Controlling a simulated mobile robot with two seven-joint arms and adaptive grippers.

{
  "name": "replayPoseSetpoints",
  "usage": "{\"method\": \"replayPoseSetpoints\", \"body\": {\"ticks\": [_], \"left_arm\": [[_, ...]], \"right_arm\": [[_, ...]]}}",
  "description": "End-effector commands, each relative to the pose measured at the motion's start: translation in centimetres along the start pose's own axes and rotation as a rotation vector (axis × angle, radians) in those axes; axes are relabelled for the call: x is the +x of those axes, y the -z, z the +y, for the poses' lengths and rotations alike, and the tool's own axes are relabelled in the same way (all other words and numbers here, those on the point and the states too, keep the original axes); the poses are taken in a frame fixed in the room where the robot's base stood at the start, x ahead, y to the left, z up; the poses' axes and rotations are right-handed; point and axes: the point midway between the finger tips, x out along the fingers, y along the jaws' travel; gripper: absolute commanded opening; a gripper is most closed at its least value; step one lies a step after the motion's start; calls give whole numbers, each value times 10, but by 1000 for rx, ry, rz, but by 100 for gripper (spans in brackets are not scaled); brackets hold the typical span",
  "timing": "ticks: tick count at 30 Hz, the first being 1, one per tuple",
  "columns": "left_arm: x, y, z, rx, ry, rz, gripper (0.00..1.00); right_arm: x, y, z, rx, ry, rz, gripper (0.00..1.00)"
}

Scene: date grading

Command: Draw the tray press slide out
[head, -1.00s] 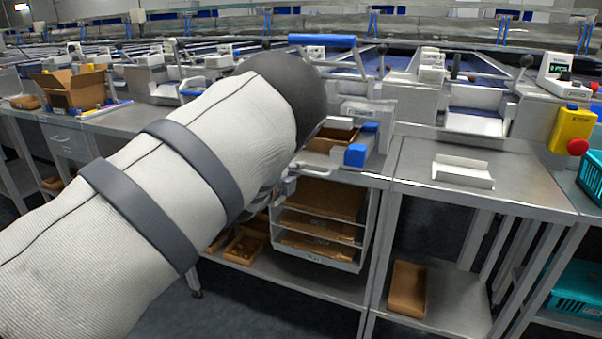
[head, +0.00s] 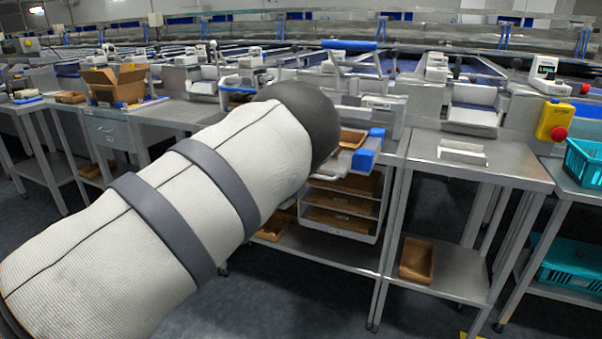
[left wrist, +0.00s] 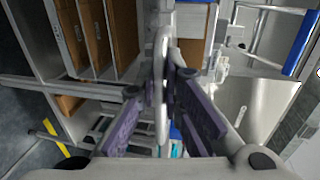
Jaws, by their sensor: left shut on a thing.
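The tray press stands on the steel bench, its lever topped by a blue grip (head: 349,45). Its slide shows right of my sleeve in the head view, with a brown tray (head: 352,138) and blue blocks (head: 364,159) at its front, near or past the bench edge. In the left wrist view my left gripper (left wrist: 162,97) has its purple-padded fingers closed on the slide's pale metal handle (left wrist: 161,50). In the head view my own arm hides that gripper and the handle. My right gripper is not in view.
Below the slide a rack (head: 340,228) holds several brown trays. The steel table (head: 500,165) at right bears a white holder (head: 462,152). A yellow stop box (head: 554,120) and teal crates (head: 585,160) stand farther right. Open floor (head: 290,300) lies in front.

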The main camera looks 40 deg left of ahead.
Motion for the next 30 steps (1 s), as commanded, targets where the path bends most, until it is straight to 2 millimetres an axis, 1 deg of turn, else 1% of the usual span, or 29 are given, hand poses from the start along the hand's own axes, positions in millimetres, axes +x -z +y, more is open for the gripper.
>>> {"method": "replayPoseSetpoints", "body": {"ticks": [13, 14, 15, 16, 26, 29, 30], "left_arm": [[0, 0, -1, -1, 3, -2, 0], [0, 0, -2, -1, 3, -2, 12], [0, 0, -2, -1, 3, -2, 21], [0, 0, -2, -1, 3, -2, 28], [-2, 0, -1, -1, 2, -2, 29], [-16, -1, 0, 0, 0, -3, 29], [-26, 0, -1, 0, 0, -3, 29]], "right_arm": [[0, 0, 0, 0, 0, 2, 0], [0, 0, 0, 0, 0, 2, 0], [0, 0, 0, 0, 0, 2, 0], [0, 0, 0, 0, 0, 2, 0], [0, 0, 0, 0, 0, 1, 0], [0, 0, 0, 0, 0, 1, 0], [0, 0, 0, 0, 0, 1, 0]]}}
